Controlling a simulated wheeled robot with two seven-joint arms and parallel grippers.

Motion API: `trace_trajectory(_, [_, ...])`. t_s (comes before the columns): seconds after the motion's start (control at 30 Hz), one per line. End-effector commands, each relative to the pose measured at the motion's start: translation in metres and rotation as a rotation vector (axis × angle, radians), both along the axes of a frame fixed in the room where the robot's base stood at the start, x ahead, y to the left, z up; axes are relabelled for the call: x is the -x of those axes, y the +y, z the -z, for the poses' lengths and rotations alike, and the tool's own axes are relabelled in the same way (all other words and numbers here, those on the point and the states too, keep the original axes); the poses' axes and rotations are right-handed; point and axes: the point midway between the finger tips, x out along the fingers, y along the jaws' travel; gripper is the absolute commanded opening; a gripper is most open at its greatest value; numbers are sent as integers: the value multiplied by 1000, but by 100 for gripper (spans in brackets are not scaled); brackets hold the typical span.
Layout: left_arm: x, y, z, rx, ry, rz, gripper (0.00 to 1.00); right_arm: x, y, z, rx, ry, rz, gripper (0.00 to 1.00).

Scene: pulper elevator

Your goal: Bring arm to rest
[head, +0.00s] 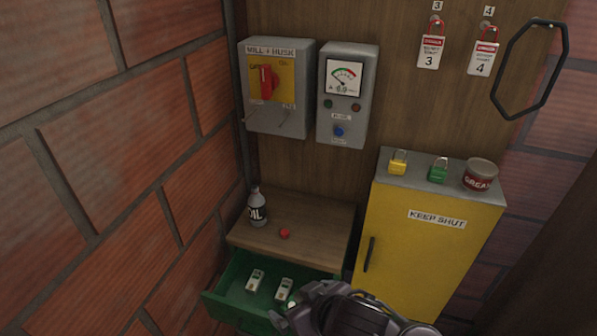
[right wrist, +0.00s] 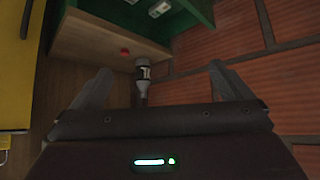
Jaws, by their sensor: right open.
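My right gripper (head: 284,313) comes in at the bottom of the head view, in front of the open green drawer (head: 238,313). In the right wrist view its two fingers (right wrist: 157,84) stand wide apart with nothing between them; the oil bottle (right wrist: 142,72) and a small red ball (right wrist: 125,51) show beyond them. My right arm hides the drawer's right part. My left gripper is not in view.
The bottle (head: 257,208) and ball (head: 284,233) stand on a wooden top (head: 320,222) above the drawer. The yellow cabinet (head: 425,255) is on the right, bearing two padlocks and a red tin (head: 479,178). A brick wall (head: 120,180) bounds the left.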

Motion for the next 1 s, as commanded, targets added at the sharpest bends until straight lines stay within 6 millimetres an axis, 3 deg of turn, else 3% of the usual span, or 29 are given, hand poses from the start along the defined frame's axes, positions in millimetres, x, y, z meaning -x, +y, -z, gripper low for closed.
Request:
trace_trajectory(0.1, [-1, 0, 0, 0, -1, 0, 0, 10, -50, 9, 37, 81, 143, 99])
trace_trajectory(0.2, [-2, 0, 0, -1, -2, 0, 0, 22, -87, 19, 75, 150, 225, 99])
trace_trajectory(0.4, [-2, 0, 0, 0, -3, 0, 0, 56, -144, 38, 138, 294, 336, 99])
trace_trajectory(0.6, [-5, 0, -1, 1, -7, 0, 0, 97, -188, 52, 184, 432, 408, 99])
trace_trajectory(0.87, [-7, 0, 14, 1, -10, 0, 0, 79, -183, 141, 192, 450, 395, 99])
trace_trajectory(1.0, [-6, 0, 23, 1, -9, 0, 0, 76, -182, 198, 198, 467, 391, 99])
